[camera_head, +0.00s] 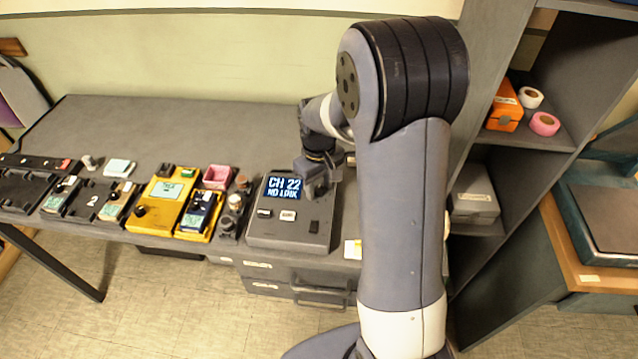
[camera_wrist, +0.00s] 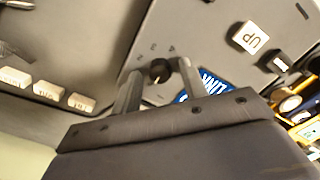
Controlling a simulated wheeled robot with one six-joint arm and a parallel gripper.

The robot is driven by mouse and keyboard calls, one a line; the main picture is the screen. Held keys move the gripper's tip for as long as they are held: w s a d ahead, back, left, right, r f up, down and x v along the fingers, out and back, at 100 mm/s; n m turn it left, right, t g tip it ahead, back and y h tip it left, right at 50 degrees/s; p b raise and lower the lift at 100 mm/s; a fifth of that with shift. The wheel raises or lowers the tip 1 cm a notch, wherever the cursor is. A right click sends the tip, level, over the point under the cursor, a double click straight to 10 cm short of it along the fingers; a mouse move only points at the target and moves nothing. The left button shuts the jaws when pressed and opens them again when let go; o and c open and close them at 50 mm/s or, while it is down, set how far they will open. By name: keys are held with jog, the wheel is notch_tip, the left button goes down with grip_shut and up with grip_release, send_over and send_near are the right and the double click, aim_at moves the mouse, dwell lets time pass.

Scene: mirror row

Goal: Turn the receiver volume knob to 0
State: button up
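The receiver (camera_head: 262,232) is a grey box on the bench, with a lit blue screen (camera_head: 283,189) reading "CH 22 NO LINK". In the wrist view, the round dark volume knob (camera_wrist: 159,70) sits between the two fingertips of my gripper (camera_wrist: 157,74). The fingers are apart, one on each side of the knob, with a gap showing at the left; contact at the right is unclear. Faint marks ring the knob; its setting is not readable.
A shelf (camera_head: 545,135) stands at right. The bench behind is clear.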

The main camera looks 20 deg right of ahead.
aim_at(319, 188)
jog(key=shift+o, duration=0.3)
notch_tip(319, 188, up, 11)
dwell(0.4)
jog(key=shift+f, duration=0.25)
notch_tip(319, 188, down, 11)
jog(key=shift+r, duration=0.2)
jog(key=shift+r, duration=0.1)
dwell(0.4)
